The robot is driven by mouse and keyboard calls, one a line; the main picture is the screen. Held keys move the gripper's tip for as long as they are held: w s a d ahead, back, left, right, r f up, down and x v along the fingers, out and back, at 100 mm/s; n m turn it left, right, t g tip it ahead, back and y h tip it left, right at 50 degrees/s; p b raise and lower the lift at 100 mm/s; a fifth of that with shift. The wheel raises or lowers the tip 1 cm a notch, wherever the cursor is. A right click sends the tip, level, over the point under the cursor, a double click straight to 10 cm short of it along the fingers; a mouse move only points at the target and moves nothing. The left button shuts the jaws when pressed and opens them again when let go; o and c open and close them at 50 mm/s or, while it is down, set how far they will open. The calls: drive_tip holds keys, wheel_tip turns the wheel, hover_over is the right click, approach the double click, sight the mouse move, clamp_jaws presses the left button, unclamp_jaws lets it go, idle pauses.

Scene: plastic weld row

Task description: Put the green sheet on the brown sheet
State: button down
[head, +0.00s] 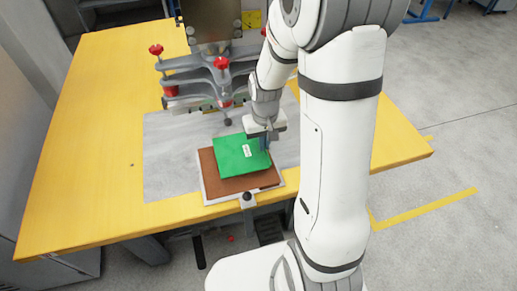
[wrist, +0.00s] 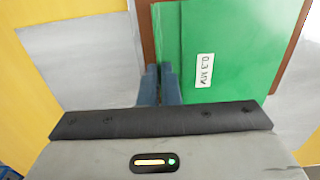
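The green sheet (head: 238,160), with a white label, is over the brown sheet (head: 225,184), set toward its back edge. In the wrist view the green sheet (wrist: 235,60) fills the upper right, with strips of the brown sheet (wrist: 146,30) showing on both sides. My gripper (head: 266,145) is at the green sheet's right edge in the head view. In the wrist view its blue fingers (wrist: 160,72) are close together at the sheet's edge and appear shut on it. I cannot tell whether the green sheet touches the brown sheet all over.
The brown sheet lies in a pale fixture (head: 211,197) with a dark-knobbed clamp (head: 247,198) at the front. A welding machine with grey arms and red knobs (head: 221,63) stands behind. The yellow table (head: 85,150) is clear on the left.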

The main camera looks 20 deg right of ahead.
sight(259, 150)
drive_tip(key=shift+a, duration=0.75)
drive_tip(key=shift+f, duration=1.75)
drive_tip(key=shift+f+b, duration=0.25)
drive_tip(key=shift+b, duration=0.05)
drive_tip(key=c, duration=1.6)
unclamp_jaws()
drive_tip(key=shift+c, duration=0.2)
drive_tip(key=shift+r, duration=0.1)
